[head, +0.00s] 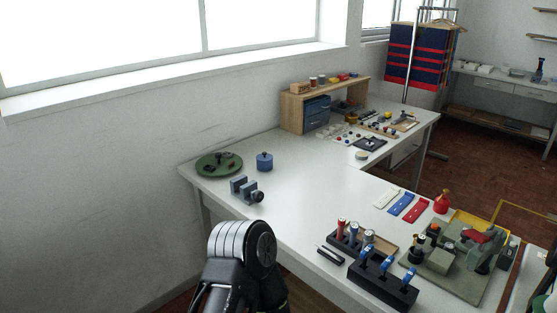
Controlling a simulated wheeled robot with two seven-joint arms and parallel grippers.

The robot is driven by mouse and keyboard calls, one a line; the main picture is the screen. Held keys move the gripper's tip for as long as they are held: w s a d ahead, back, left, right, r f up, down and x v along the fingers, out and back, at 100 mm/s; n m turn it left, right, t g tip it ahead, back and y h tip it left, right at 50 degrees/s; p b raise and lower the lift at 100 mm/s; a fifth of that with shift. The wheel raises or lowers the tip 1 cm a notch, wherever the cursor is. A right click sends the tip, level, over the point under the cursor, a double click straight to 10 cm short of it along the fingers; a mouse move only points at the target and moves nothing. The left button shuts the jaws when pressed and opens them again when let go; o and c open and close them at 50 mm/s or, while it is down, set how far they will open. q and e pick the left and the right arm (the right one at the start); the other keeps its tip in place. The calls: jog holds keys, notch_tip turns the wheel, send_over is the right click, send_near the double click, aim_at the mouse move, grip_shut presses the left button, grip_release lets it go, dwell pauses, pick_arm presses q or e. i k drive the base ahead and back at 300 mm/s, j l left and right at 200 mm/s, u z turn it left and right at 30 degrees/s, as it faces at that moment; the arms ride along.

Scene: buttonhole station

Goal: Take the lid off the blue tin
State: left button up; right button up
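The blue tin (264,163) stands upright near the back edge of the white table's left end. It is small and round, with what looks like a lid with a small knob on top. The lid appears seated on the tin, with no gap visible at this size. One of my arms reaches up from the bottom of the head view, with a rounded white-and-black joint well in front of the tin. No gripper fingers show on it. Neither gripper is visible, and nothing of mine touches the tin.
A green round tray (232,171) with small dark items lies left of the tin. A grey-blue clamp-like device (246,189) stands just in front. Table right of the tin is clear. A black holder (382,288) with blue-handled tools and a green machine base (470,280) stand front right.

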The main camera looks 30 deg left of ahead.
aim_at(263, 157)
jog(key=j+z, duration=0.8)
jog(key=j, duration=0.15)
jog(key=k+j, duration=0.1)
jog(key=j, duration=0.3)
jog(key=k+j+z, duration=0.1)
jog(key=j, duration=0.35)
jog(key=k+j, duration=0.1)
jog(key=j, duration=0.3)
jog(key=k+j+z, duration=0.1)
jog(key=j, duration=0.3)
jog(key=k+j, duration=0.1)
jog(key=j, duration=0.3)
jog(key=k+j+z, duration=0.1)
jog(key=j, duration=0.3)
